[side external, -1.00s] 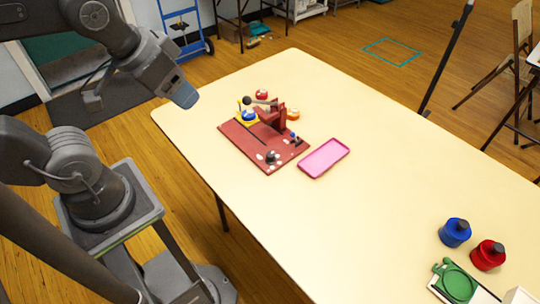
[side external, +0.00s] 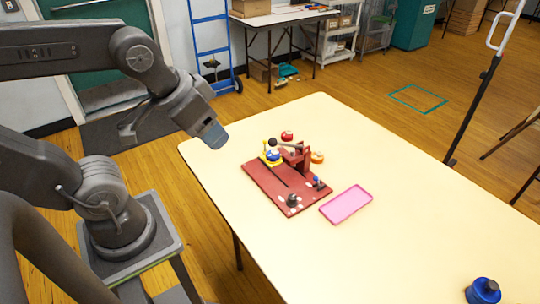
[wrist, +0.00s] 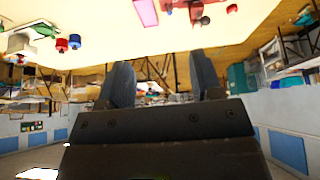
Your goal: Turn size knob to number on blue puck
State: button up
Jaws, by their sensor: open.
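A dark red board (side external: 262,183) lies on the table. A dark round knob (side external: 292,200) with pale marks around it sits at its near end; the marks are too small to read. A blue puck (side external: 273,155) with a pale top sits at the far left of the board, on a yellow piece (side external: 264,159); its number is unreadable. A dark red upright with a dark lever (side external: 292,147) stands beside it. My gripper (side external: 213,133) hangs above the table's left corner, apart from the board. In the wrist view my gripper (wrist: 161,78) is open and empty.
A blue pot (side external: 484,291) stands near right. The table's middle is clear.

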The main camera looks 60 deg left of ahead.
dwell(0.3)
jog(key=shift+c, duration=0.3)
jog(key=n+g, duration=0.5)
jog(key=n, duration=1.1)
send_over(293, 196)
notch_tip(293, 196, down, 21)
notch_tip(293, 196, down, 13)
jog(key=shift+s+r, duration=0.1)
jog(key=shift+r, duration=0.1)
jog(key=shift+c, duration=0.2)
jog(key=c, duration=0.9)
